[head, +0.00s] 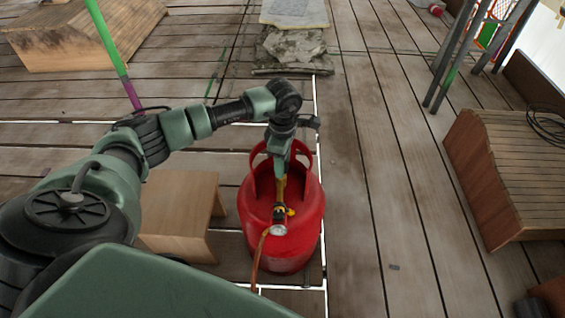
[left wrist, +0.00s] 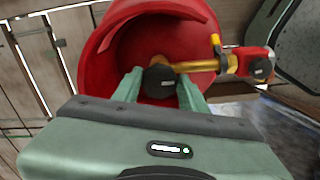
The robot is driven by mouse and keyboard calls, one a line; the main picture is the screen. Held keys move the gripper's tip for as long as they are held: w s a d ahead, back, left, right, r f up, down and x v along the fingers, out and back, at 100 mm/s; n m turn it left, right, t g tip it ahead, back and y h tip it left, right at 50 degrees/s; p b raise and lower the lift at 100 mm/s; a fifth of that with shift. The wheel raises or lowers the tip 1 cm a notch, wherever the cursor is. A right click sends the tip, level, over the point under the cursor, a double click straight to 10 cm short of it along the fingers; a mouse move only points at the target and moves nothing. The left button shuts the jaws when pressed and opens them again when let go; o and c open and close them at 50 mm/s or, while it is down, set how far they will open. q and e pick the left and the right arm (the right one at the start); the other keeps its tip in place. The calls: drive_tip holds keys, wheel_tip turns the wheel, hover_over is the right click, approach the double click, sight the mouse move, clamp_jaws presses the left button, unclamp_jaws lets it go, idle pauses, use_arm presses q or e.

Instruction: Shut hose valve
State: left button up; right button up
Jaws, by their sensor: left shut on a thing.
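A red gas cylinder (head: 255,225) stands on the plank floor with a red collar around its top. My left gripper (head: 281,170) reaches down inside the collar. In the left wrist view, my left gripper's two fingers (left wrist: 160,80) are shut on a round black knob (left wrist: 160,84) from both sides. A yellow pipe (left wrist: 197,66) runs from the knob to a yellow fitting with a lever (left wrist: 216,44). In the head view, a yellow lever (head: 291,212) and a round gauge (head: 278,230) sit at the near end, with an orange hose (head: 259,258) hanging down. My right gripper is not in view.
A wooden stool (head: 178,205) stands close to the left of the cylinder. A slatted wooden block (head: 495,185) is at the right, with metal poles (head: 455,55) beyond.

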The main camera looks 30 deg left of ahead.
use_arm(q)
drive_tip(key=shift+r, duration=0.1)
drive_tip(key=o, duration=1.4)
drive_tip(key=shift+c, duration=0.2)
drive_tip(key=shift+r, duration=0.1)
wheel_tip(320, 180, up, 8)
drive_tip(key=shift+f+p, duration=0.2)
drive_tip(key=shift+p, duration=0.4)
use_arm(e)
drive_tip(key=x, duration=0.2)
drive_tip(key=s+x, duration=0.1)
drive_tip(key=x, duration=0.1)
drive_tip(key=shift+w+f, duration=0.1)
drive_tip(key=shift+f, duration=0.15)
